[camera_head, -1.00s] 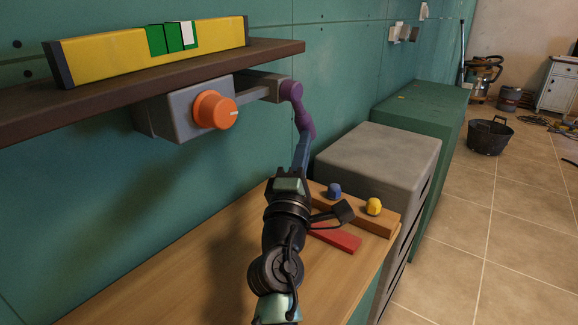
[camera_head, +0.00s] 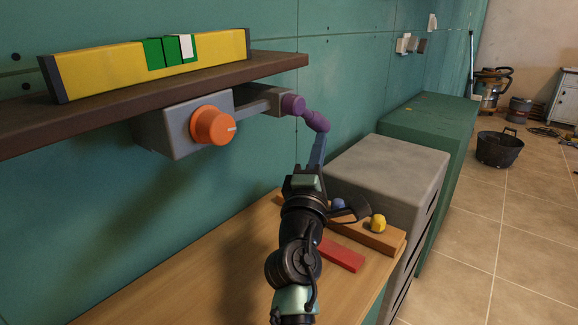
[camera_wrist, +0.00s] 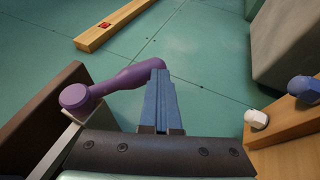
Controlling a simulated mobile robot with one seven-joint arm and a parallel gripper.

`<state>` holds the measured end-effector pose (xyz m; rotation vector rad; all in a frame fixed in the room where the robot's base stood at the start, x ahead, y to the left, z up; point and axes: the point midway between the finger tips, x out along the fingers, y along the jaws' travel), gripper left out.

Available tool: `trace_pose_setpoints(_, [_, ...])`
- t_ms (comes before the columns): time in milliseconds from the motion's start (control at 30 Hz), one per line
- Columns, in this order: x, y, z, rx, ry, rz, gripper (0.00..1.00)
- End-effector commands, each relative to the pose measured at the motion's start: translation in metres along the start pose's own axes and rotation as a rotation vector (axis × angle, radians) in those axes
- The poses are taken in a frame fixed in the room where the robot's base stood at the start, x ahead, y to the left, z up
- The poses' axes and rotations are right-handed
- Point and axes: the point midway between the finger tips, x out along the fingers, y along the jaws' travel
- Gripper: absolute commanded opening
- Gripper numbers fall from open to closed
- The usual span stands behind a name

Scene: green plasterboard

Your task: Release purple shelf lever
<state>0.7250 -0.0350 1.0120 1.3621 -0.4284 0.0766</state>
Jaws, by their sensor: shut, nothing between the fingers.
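The purple lever (camera_head: 312,118) sticks out from a grey bracket under the shelf and slopes down to the right. In the wrist view the purple lever (camera_wrist: 122,82) runs from a round pivot at left to the fingertips. My gripper (camera_head: 319,140) is shut and empty, its blue fingers pointing up at the lever's free end. In the wrist view the gripper (camera_wrist: 158,73) meets the lever's end and hides part of it. The fingers seem to touch the lever's side, not hold it. The brown shelf (camera_head: 150,92) is above left.
A grey box with an orange knob (camera_head: 212,126) hangs under the shelf. A yellow bar (camera_head: 110,70) lies on top. The workbench has a wooden block with a blue knob (camera_head: 338,204) and a yellow knob (camera_head: 378,223), and a red piece (camera_head: 342,254). A grey cabinet (camera_head: 385,170) stands right.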

Motion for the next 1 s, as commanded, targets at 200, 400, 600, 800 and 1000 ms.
trace_pose_setpoints(200, [0.003,0.006,0.004,0.001,-0.007,0.008,0.0])
trace_pose_setpoints(400, [0.003,0.006,0.005,0.001,-0.008,0.009,0.0])
trace_pose_setpoints(600, [-0.016,0.005,0.005,0.0,-0.007,0.007,0.0])
trace_pose_setpoints(800, [-0.053,0.004,0.003,0.002,-0.004,0.003,0.0])
trace_pose_setpoints(1000, [-0.091,0.002,0.001,0.0,-0.001,0.001,0.0])
